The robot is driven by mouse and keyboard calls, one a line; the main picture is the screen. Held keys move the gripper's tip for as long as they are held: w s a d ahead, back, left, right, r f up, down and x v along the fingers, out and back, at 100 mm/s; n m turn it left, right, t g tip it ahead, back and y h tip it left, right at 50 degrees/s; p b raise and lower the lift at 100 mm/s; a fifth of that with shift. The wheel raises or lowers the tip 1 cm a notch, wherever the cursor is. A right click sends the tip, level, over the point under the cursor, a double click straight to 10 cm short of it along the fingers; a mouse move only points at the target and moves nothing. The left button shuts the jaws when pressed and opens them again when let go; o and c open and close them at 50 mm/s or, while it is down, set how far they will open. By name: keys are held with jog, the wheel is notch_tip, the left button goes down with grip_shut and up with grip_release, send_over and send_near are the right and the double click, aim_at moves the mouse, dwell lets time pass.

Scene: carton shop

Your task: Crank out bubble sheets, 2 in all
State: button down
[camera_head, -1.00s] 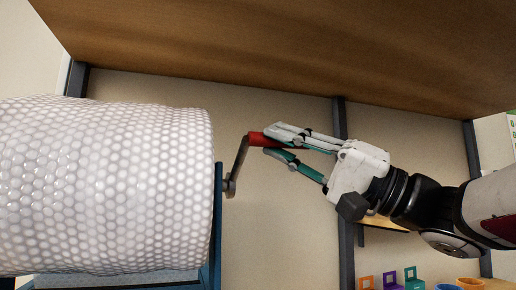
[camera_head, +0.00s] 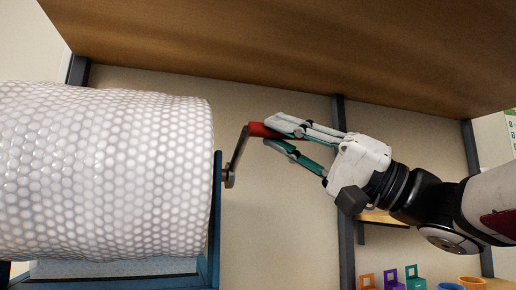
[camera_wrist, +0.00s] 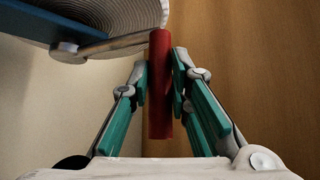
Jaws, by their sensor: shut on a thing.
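A large roll of white bubble wrap (camera_head: 105,170) sits on a blue stand (camera_head: 214,235) at the left of the head view. A grey crank arm (camera_head: 237,158) rises from the roll's axle and ends in a red handle (camera_head: 260,130). My gripper (camera_head: 277,134) comes from the right and is shut on the red handle. In the wrist view the red handle (camera_wrist: 160,85) stands between my fingers, with the crank arm (camera_wrist: 108,42) and the roll's spiral end (camera_wrist: 125,15) behind it. A flat sheet edge (camera_head: 115,267) shows beneath the roll.
A wooden shelf board (camera_head: 290,45) spans overhead, close above the roll and my arm. Dark posts (camera_head: 340,200) stand behind. Small orange, purple and green holders (camera_head: 390,281) and cups (camera_head: 470,283) sit at the lower right.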

jog(key=shift+w+f+n+g+y+b, duration=0.15)
jog(key=shift+f+n+g+y+b, duration=0.35)
jog(key=shift+f+b, duration=1.05)
jog(key=shift+f+n+b, duration=0.2)
jog(key=shift+n+b, duration=0.1)
jog(key=shift+b, duration=1.55)
dwell(0.9)
jog(key=c, duration=1.5)
grip_release()
jog(key=shift+r, duration=0.1)
jog(key=shift+d, duration=0.15)
